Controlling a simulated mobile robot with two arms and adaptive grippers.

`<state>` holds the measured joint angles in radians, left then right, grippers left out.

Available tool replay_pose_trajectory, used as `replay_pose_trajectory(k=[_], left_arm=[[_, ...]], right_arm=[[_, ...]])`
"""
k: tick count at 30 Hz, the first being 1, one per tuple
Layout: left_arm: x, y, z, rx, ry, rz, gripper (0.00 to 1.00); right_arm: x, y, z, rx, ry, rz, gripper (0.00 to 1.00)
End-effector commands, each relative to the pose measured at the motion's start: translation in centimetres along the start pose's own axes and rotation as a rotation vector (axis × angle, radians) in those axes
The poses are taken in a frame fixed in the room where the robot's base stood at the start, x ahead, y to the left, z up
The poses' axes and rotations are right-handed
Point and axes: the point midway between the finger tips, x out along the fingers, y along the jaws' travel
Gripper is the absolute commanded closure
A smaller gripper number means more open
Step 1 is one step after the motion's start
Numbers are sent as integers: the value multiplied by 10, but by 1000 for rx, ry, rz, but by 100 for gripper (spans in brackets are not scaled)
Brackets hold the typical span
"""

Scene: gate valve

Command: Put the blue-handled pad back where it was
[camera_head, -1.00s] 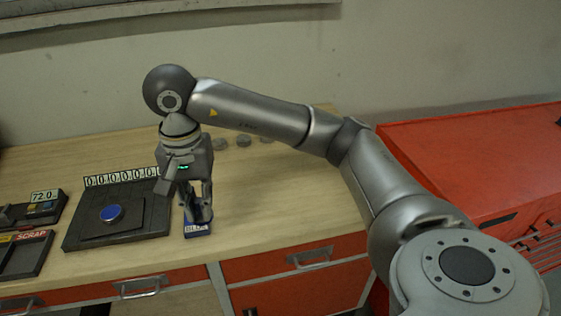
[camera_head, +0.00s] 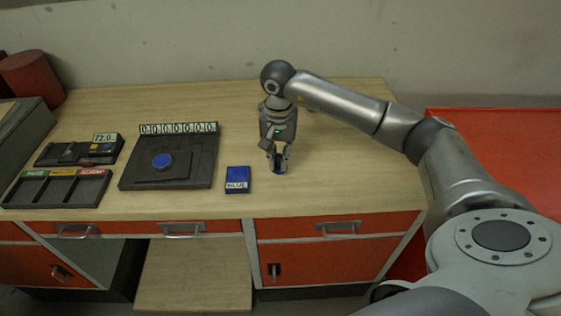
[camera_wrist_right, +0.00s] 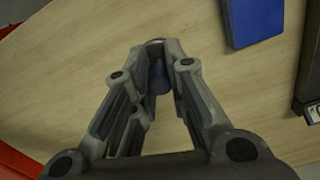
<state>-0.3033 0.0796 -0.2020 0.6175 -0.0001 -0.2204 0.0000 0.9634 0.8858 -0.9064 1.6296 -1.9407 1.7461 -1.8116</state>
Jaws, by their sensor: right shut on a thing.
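My right gripper (camera_head: 278,169) is low over the bare wood of the bench, to the right of a blue block labelled BLUE (camera_head: 237,178). It is shut on the blue-handled pad (camera_wrist_right: 158,76). In the right wrist view the dark blue handle shows between the fingers; the fingers hide most of it, and I cannot tell whether its underside touches the wood. The blue block, which also shows at the top of the right wrist view (camera_wrist_right: 257,20), lies flat and apart from the gripper. My left gripper is not in view.
A dark plate with a round blue disc (camera_head: 165,161) and a row of zero digits stands left of the blue block. Further left are a three-slot tray (camera_head: 58,188) and a small device reading 72.0 (camera_head: 80,150). The bench right of my gripper is clear.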

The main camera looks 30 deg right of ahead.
Motion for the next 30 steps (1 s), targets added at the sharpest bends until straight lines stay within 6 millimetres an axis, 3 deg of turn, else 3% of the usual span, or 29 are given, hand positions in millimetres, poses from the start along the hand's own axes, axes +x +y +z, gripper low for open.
replay_pose_trajectory(k=[9, 22, 23, 24, 27, 30], left_arm=[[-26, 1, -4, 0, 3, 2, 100], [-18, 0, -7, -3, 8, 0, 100], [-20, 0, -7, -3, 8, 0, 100], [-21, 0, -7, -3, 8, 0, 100], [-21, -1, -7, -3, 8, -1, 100], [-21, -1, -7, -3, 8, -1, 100]], right_arm=[[34, 3, -6, 0, -2, 2, 100], [44, 3, -6, 0, 1, 1, 100], [42, 3, -6, 0, 0, 1, 82], [42, 3, -6, 0, 0, 1, 77], [42, 3, -6, 0, 0, 1, 64], [42, 3, -6, 0, 0, 2, 64]])
